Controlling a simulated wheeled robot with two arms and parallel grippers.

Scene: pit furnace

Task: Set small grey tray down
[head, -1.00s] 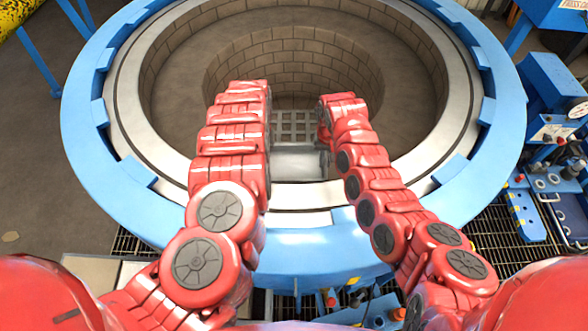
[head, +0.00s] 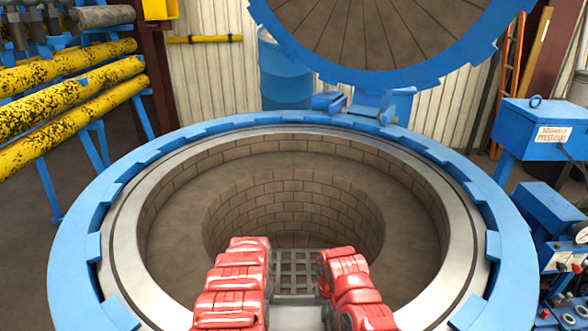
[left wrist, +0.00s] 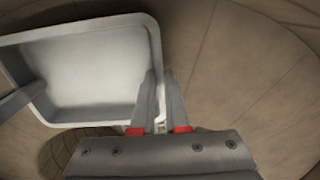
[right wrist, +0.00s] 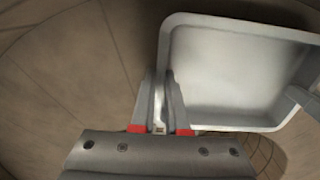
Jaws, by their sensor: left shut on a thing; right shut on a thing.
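The small grey tray (head: 297,301) is between my two arms, over the open furnace pit. It also shows in the left wrist view (left wrist: 90,65) and the right wrist view (right wrist: 235,70), where its inside looks empty. My left gripper (left wrist: 158,80) is shut on one side wall of the tray. My right gripper (right wrist: 160,80) is shut on the opposite side wall. In the head view my red arm links hide most of both grippers and the tray's sides. I cannot tell how high the tray is above the pit floor.
The round brick-lined pit (head: 292,205) has a raised blue rim (head: 75,250) around it. A blue lid (head: 395,75) stands open behind. A grey grid (head: 296,268) shows just beyond the tray. Yellow pipes (head: 70,95) are at left, and a blue cabinet (head: 545,125) is at right.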

